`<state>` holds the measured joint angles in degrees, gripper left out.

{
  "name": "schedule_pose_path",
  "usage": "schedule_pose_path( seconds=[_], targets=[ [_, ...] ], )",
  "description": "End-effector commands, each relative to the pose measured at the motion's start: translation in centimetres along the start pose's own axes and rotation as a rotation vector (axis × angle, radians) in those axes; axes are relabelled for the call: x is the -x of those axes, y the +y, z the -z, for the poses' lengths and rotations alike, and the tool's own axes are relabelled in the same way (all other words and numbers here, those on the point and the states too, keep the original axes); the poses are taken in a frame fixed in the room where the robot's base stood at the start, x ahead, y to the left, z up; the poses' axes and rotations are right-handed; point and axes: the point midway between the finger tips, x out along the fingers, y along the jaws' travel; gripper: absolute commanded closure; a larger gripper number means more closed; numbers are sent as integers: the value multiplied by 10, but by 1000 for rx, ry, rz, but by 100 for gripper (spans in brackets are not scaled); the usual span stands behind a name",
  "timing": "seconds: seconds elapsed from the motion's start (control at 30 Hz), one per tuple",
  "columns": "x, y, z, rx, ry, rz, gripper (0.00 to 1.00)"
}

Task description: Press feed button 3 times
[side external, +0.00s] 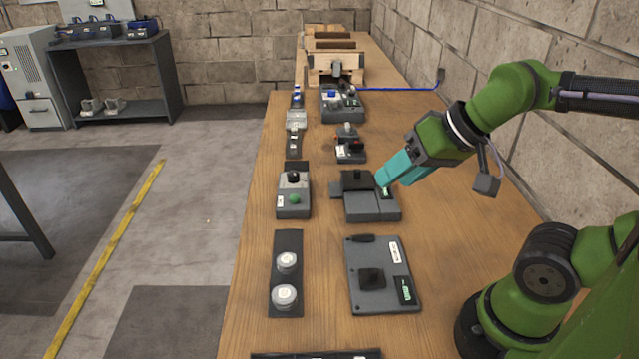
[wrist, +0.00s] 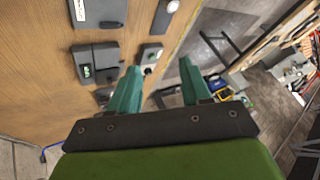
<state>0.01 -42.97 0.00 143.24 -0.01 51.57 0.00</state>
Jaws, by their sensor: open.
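A grey control box (side external: 293,208) on the wooden bench carries a green button (side external: 294,199) and a black knob (side external: 293,177). Its labels are too small to read, so I cannot tell which control is the feed button. The box also shows in the wrist view (wrist: 150,56), beyond and between my fingertips. My gripper (side external: 384,179) has teal fingers. In the side view they overlap the right edge of a grey device with a small display (side external: 371,205). In the wrist view my gripper (wrist: 160,70) is open, with nothing between its fingers.
A plate with two round white buttons (side external: 286,281) and a flat grey scale-like unit (side external: 380,287) lie nearer on the bench. A box with a red control (side external: 350,145) and a blue-topped device (side external: 342,104) stand farther back. A block wall (side external: 480,40) bounds the right.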

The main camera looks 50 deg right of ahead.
Motion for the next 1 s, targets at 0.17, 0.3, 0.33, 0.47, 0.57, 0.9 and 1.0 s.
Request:
schedule_pose_path(
  seconds=[0.17, 0.3, 0.33, 0.47, 0.57, 0.9, 1.0],
  targets=[
    [0, 0, 0, 0, 0, 0, 80],
    [0, 0, 0, 0, 0, 0, 100],
    [0, 0, 0, 0, 0, 0, 100],
    [0, 0, 0, 0, 0, 0, 100],
    [0, 0, 0, 0, 0, 0, 100],
    [0, 0, 0, 0, 0, 0, 100],
    [0, 0, 0, 0, 0, 0, 100]
  ],
)
